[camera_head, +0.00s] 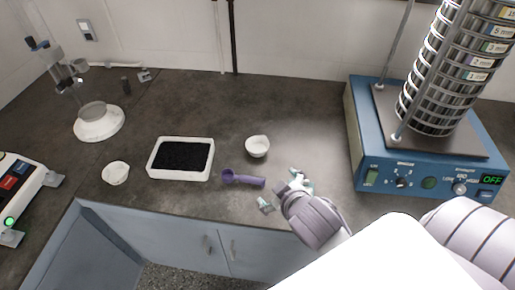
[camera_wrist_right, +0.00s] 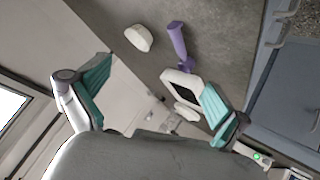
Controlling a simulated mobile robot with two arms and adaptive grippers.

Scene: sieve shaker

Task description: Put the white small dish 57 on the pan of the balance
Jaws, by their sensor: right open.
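Two small white dishes stand on the dark bench: a cup-like one with a small lip (camera_head: 257,146) right of the black-filled tray, and a shallower one (camera_head: 116,173) left of it. I cannot read a number on either, so I cannot tell which is 57. The cup-like dish also shows in the right wrist view (camera_wrist_right: 139,38). My right gripper (camera_head: 282,192) is open and empty, near the bench's front edge, apart from both dishes; its fingers (camera_wrist_right: 157,76) frame the lower right wrist view. A white device (camera_head: 22,185), possibly the balance, is cut off at the left; its pan is hidden. My left gripper is out of view.
A purple scoop (camera_head: 242,180) lies between the tray (camera_head: 180,176) and my right gripper. A blue sieve shaker (camera_head: 430,165) with a sieve stack (camera_head: 452,80) stands at the right. A round white-based device (camera_head: 98,128) stands back left. The bench's back middle is clear.

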